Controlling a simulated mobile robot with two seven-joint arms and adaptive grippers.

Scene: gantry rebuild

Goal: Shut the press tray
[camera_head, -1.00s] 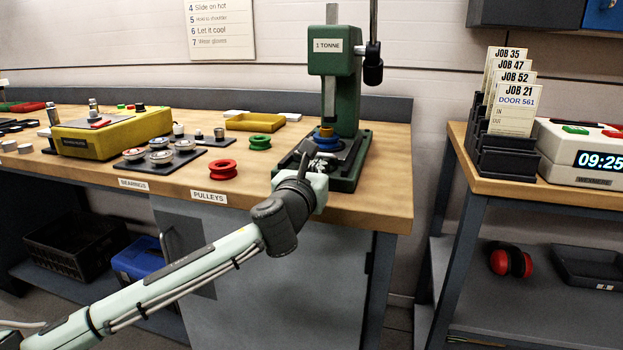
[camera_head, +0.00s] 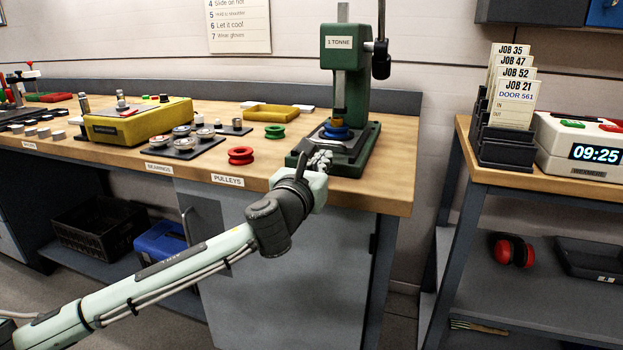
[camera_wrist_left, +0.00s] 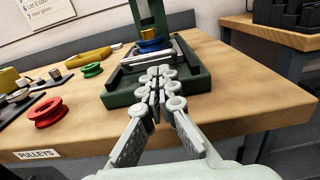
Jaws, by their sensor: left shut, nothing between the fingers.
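The green press (camera_head: 346,60) stands at the right end of the bench, its base (camera_head: 366,155) on the wood. A blue pulley (camera_head: 337,131) sits on the dark tray inside the base, below the ram. The pulley (camera_wrist_left: 152,45) also shows in the left wrist view, behind a pale metal bar (camera_wrist_left: 150,57) across the tray. My left gripper (camera_head: 320,157) is shut and empty at the front of the press. In the left wrist view its fingertips (camera_wrist_left: 161,73) are close before the bar; contact cannot be told. The tray's front is partly hidden by the fingers. My right gripper is not in view.
Red (camera_head: 240,155) and green (camera_head: 275,132) pulleys lie left of the press. A bearing board (camera_head: 185,148) and a yellow fixture (camera_head: 140,125) are further left. Job cards (camera_head: 510,100) and a clock box (camera_head: 580,145) stand on the right bench. Floor shows between the benches.

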